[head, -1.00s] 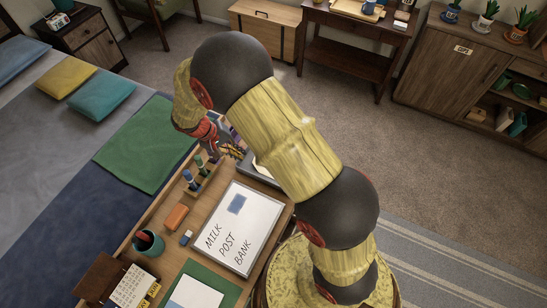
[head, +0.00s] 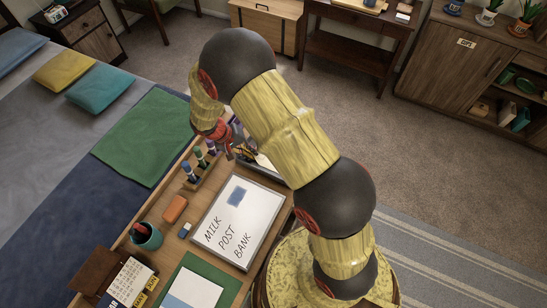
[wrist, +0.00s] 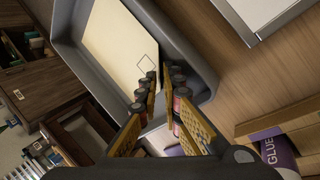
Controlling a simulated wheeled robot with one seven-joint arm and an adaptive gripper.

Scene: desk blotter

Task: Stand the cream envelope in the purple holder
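The cream envelope (wrist: 112,42) lies in a grey tray (wrist: 70,62) in the wrist view. A small diamond mark shows near its near end. In the head view a cream sliver of it (head: 265,162) shows beside my arm. My gripper (wrist: 165,80) is over the tray's near end, its two fingers apart with a narrow gap, close to the envelope's right edge. I cannot tell whether they touch it. The purple holder is not clearly seen; a bit of purple (wrist: 174,150) shows low between the fingers, and my arm hides much of that area in the head view.
A whiteboard (head: 265,215) lies right of a marker rack (head: 200,172). An orange block (head: 174,208) and a pen cup (head: 147,237) are nearer. In the wrist view, a purple item marked GLUE (wrist: 281,152) sits by wooden slats at lower right.

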